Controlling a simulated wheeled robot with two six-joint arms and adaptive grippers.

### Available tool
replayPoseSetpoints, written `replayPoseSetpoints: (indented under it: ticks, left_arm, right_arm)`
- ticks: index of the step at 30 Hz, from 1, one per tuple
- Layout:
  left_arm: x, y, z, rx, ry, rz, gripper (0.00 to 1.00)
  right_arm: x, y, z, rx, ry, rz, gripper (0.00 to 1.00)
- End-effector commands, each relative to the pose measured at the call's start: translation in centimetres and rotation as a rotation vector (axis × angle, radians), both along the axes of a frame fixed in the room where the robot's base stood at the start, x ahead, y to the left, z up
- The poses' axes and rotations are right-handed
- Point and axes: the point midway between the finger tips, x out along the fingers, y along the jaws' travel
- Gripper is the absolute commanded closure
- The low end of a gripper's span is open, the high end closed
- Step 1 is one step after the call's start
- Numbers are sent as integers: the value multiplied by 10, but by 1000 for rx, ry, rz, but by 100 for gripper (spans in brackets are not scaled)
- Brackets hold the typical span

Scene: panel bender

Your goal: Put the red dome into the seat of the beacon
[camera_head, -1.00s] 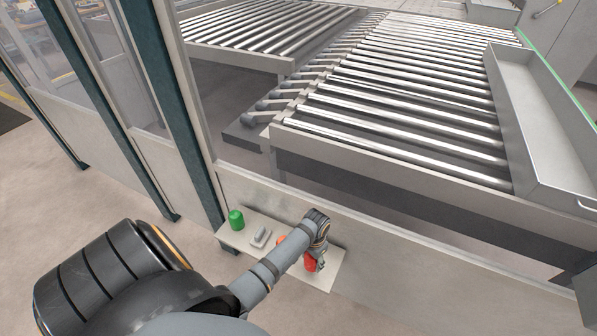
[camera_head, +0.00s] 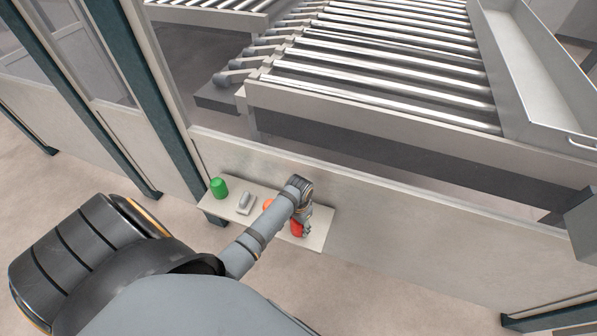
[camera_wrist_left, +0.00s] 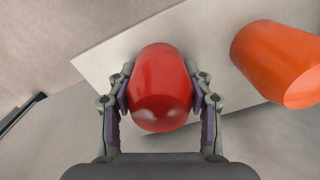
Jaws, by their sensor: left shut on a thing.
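The red dome (camera_head: 297,229) is at the right part of a small white shelf on the panel wall. My left gripper (camera_head: 301,219) is shut on it, and my wrist hides part of it in the head view. In the left wrist view the red dome (camera_wrist_left: 160,88) sits between the two fingers of the left gripper (camera_wrist_left: 160,95), one on each side. I cannot tell whether the dome touches the shelf. I cannot make out the beacon's seat in these views. My right gripper is not in view.
The shelf (camera_head: 318,222) also bears a green dome (camera_head: 219,188), a grey piece (camera_head: 245,203) and an orange dome (camera_head: 267,205), which shows in the left wrist view (camera_wrist_left: 280,62) close to the right finger. A roller conveyor (camera_head: 375,75) with a metal tray (camera_head: 540,75) lies beyond the wall.

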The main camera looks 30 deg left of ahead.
Motion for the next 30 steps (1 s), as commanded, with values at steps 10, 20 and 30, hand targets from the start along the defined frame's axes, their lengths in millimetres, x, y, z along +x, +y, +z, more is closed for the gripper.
replayPoseSetpoints:
  ticks: [10,20,30]
  left_arm:
    - [0,0,0,0,-1,0,26]
    - [2,0,28,1,-5,-1,26]
    - [1,0,106,1,-4,-1,26]
  right_arm:
    - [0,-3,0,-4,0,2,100]
    - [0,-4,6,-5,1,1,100]
    - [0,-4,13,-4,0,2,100]
